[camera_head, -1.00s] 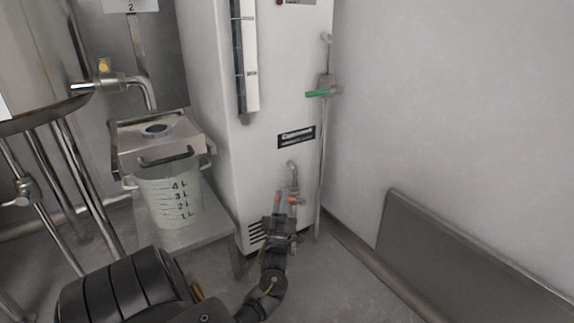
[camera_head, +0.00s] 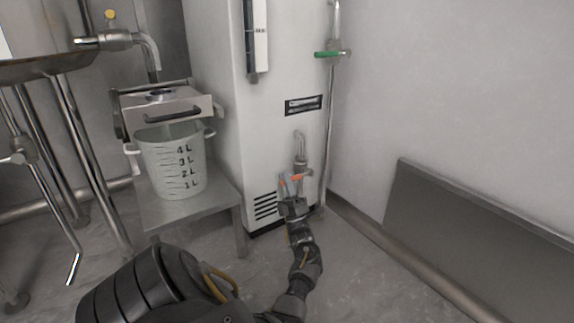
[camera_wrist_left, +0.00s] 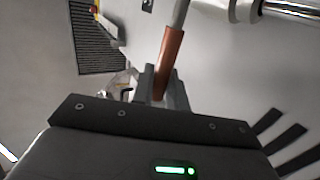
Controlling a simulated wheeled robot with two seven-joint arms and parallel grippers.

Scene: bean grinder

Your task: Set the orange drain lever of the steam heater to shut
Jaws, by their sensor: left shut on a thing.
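The steam heater (camera_head: 285,75) is the tall white cabinet in the middle of the head view. A bent drain pipe (camera_head: 299,143) comes out low on its front. The orange drain lever (camera_head: 297,178) is small there, beside the pipe. In the left wrist view the orange lever (camera_wrist_left: 170,52) is a sleeve on a grey rod, standing between the fingers. My left gripper (camera_head: 290,192) is shut on it; the fingers (camera_wrist_left: 162,86) hide the lever's lower end. The exact lever angle is hard to tell. My right gripper is not in view.
A green-handled valve (camera_head: 327,53) is on the vertical pipe at the heater's right edge. A graduated bucket (camera_head: 172,165) stands on a metal stand (camera_head: 218,205) to the left. A grey panel (camera_head: 470,230) leans along the right wall.

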